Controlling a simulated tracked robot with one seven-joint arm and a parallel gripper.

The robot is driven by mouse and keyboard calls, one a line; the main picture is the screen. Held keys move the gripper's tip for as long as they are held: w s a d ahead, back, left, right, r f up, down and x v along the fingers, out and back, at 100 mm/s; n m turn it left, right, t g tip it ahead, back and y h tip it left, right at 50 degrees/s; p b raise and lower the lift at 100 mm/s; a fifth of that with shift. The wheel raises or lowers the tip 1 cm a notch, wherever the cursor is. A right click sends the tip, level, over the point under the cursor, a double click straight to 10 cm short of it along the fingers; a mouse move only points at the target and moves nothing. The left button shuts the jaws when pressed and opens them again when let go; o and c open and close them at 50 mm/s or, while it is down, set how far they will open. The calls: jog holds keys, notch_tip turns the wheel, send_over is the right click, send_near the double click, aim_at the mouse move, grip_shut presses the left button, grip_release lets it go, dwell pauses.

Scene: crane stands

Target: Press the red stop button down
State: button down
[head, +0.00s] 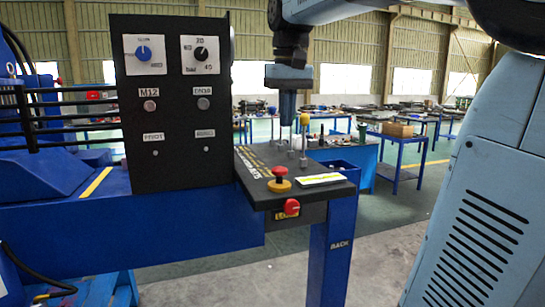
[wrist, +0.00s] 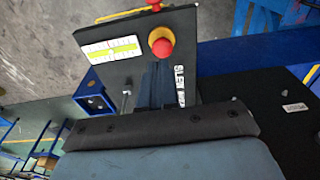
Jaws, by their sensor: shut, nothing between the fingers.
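The red stop button (head: 279,173) is a mushroom cap on a yellow collar, standing on the black sloped panel (head: 258,190). It looks raised. In the wrist view the red stop button (wrist: 161,47) shows in the upper middle, uncovered. My gripper (head: 287,122) is shut and empty, pointing down over the rear part of the panel, behind the button and apart from it in the head view. How high the fingertips are above the panel is unclear.
A second red knob (head: 292,207) is on the panel's front face. Levers, one with a yellow knob (head: 304,120), stand close to my gripper. A white-yellow label (head: 320,180) lies right of the button. A tall black dial box (head: 175,100) rises at left. Space above the button looks clear.

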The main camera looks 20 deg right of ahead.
notch_tip(320, 180, up, 3)
jog(key=g, duration=0.1)
send_over(280, 167)
jog(key=shift+r, duration=0.15)
notch_tip(280, 167, down, 14)
jog(key=shift+f, duration=0.1)
dwell(0.6)
jog(key=shift+s+f, duration=0.1)
jog(key=shift+f, duration=0.9)
notch_tip(280, 167, up, 14)
jog(key=shift+r, duration=0.2)
